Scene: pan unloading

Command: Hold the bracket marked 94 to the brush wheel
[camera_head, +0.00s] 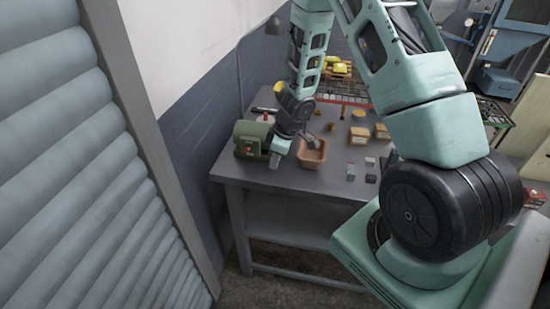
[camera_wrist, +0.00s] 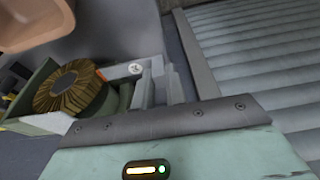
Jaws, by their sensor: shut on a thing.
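The brush wheel (camera_wrist: 72,88), a round brown-gold bristle disc, sits on a green bench machine (camera_head: 250,138) at the left end of the workbench. In the wrist view my gripper (camera_wrist: 160,82) is beside the wheel, on its right. It is shut on a small grey bracket (camera_wrist: 135,69) with a pale round mark; the number is too small to read. The bracket is close to the wheel's edge, but I cannot tell whether they touch. In the head view my gripper (camera_head: 274,157) is at the machine's right side, and the bracket cannot be made out.
A terracotta bin (camera_head: 312,155) stands on the workbench (camera_head: 290,181) just right of my gripper; it also shows in the wrist view (camera_wrist: 35,22). Small grey blocks (camera_head: 370,178) and tan boxes (camera_head: 359,135) lie farther right. A ribbed shutter (camera_head: 65,150) is at left.

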